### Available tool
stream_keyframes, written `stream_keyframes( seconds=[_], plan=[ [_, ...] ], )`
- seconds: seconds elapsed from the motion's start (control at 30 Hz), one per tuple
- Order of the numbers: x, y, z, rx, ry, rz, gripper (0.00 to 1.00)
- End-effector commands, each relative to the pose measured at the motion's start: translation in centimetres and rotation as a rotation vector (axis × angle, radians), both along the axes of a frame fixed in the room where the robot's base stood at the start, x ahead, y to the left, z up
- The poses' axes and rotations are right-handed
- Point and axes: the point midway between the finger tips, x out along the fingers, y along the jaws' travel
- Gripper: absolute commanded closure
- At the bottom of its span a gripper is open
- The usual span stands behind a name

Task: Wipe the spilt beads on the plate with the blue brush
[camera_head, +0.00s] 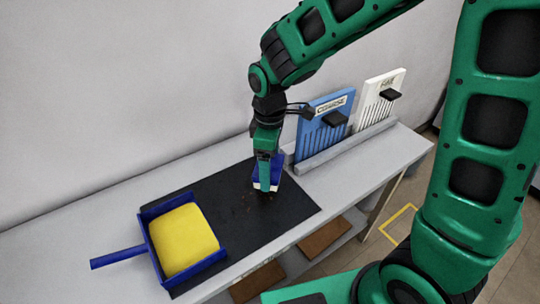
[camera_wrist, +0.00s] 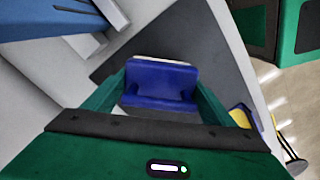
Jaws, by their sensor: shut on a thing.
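My gripper (camera_head: 266,183) points down and is shut on the blue brush (camera_head: 275,168). In the wrist view the blue brush (camera_wrist: 162,80) sits between the two green fingers of my gripper (camera_wrist: 155,95), with a pale strip along its far edge. The brush is at or just above the black plate (camera_head: 225,205), near its far right part; I cannot tell whether it touches. Small brownish specks, the spilt beads (camera_head: 248,203), lie on the plate left of and in front of the brush. They do not show clearly in the wrist view.
A blue dustpan (camera_head: 222,257) with a yellow block in it stands at the plate's left end, handle to the left. A blue comb-like board (camera_head: 318,130) marked "COARSE" and a white one (camera_head: 385,90) stand in a grey rack at the back right. A wall lies behind.

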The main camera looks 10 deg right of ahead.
Motion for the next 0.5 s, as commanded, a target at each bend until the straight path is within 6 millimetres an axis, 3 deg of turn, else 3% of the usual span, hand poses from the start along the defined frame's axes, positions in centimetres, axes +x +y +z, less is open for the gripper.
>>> stream_keyframes(
  seconds=[0.3, 0.5],
  plan=[
    [0.0, 0.1, 2.8, 0.001, -0.003, 0.001, 0.43],
    [0.0, 0.1, 3.2, 0.001, 0.000, 0.001, 0.43]
  ],
)
